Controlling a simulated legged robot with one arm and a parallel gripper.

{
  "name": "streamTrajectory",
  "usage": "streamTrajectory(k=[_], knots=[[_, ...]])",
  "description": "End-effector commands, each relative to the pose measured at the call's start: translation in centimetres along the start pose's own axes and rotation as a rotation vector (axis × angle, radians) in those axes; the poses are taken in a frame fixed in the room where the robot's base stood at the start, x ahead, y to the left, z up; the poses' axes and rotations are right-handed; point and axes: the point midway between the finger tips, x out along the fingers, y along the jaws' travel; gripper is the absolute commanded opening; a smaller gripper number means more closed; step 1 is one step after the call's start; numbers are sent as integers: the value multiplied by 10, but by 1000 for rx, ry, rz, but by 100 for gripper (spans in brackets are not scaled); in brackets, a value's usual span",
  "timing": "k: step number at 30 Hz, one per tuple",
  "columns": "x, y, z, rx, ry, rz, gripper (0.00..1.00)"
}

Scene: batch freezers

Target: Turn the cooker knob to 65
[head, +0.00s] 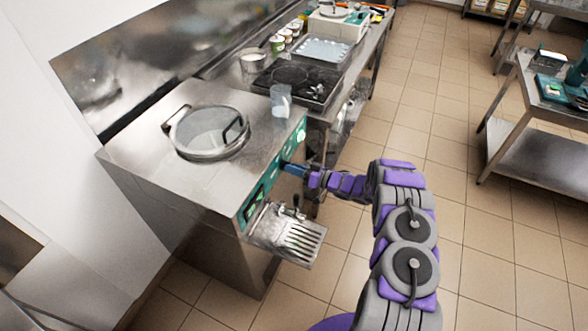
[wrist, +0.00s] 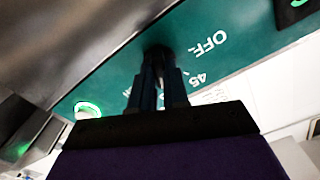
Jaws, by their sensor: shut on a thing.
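The cooker is a steel cabinet (head: 135,155) with a round lidded opening on top. Its front carries a teal control panel (head: 262,178), which fills much of the wrist view (wrist: 120,75). My gripper (head: 287,167) reaches the panel from the right. In the wrist view my gripper (wrist: 160,75) has its two blue fingers shut on the dark knob (wrist: 157,52). The knob is mostly hidden between the fingers, so its setting cannot be read. The marks "OFF" and "45" show on the panel to the right of the fingers; other marks are hidden.
A spout and slotted drip tray (head: 298,240) jut from the cooker front, below my gripper. A clear cup (head: 281,99) stands at the cooker's back corner. A steel counter with a cooktop (head: 300,82) continues behind. Tiled floor (head: 440,110) is open to the right.

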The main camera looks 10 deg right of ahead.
Motion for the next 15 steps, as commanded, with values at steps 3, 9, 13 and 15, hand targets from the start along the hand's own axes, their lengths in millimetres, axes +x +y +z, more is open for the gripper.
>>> streamTrajectory(k=[3,9,13,15], knots=[[-1,2,-2,-1,3,6,0],[-1,2,-2,-2,4,6,0],[-1,2,-2,-2,4,6,25],[-1,1,-2,-2,4,5,32]])
